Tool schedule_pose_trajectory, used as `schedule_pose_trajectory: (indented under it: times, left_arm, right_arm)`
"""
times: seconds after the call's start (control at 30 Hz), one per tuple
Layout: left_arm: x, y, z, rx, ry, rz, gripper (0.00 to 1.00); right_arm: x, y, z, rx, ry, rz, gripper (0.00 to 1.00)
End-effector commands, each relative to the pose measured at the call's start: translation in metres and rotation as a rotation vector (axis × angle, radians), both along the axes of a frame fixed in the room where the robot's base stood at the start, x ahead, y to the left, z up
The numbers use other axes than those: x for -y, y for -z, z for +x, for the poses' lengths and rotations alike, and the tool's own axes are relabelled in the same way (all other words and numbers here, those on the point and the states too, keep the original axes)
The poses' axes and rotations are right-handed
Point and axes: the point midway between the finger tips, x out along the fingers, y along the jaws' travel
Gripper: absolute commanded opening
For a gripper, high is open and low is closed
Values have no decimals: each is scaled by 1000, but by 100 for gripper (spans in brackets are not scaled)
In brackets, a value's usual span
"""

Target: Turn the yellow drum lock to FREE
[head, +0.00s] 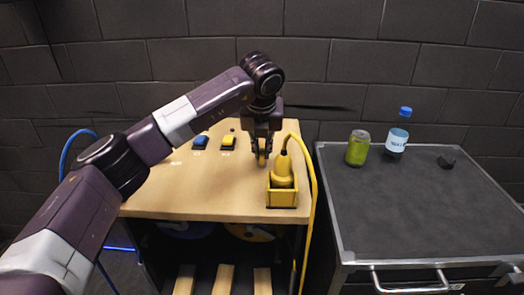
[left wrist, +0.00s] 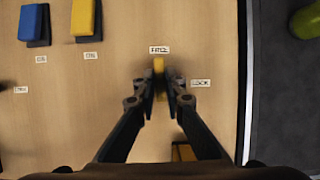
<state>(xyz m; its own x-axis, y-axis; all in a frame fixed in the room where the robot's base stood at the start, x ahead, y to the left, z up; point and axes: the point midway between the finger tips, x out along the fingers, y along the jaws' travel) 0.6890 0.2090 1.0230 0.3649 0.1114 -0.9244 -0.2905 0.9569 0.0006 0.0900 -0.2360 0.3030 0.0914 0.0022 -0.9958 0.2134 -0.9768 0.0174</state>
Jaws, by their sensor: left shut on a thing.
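The yellow drum lock (left wrist: 158,65) stands on the wooden table; in the left wrist view its bar runs roughly up and down the picture. Its upper end points at a label (left wrist: 159,49) that seems to read FREE, though the print is blurred. A second label reading LOCK (left wrist: 200,83) lies to its right. My left gripper (left wrist: 160,88) is shut on the lock, one finger on each side. In the head view the left gripper (head: 262,158) reaches down from above and hides most of the lock. My right gripper is not in view.
A blue button (head: 200,142) and a yellow button (head: 228,142) sit left of the gripper. A yellow holder (head: 282,199) with a yellow corded device stands close at its right. A green can (head: 357,148) and bottle (head: 397,133) stand on the grey cabinet (head: 430,215).

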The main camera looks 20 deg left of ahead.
Motion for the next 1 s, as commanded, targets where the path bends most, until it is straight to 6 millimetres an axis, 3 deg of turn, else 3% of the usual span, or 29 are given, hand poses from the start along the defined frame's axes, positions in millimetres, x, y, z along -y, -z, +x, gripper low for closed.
schedule_pose_trajectory:
  times: [0.23, 0.27, 0.43, 0.77, 1.0]
  left_arm:
    - [-1, -3, 1, 7, -3, -1, 0]
    - [-1, -3, 1, 7, -3, -1, 11]
    - [0, -2, 1, 4, -2, -1, 28]
    - [0, -5, -1, 3, -1, 0, 28]
    - [5, -43, -15, 8, 0, -1, 28]
  right_arm:
    - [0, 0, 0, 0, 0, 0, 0]
    - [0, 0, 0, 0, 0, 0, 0]
    - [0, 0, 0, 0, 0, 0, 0]
    - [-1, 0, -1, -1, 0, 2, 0]
    - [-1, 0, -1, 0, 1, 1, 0]
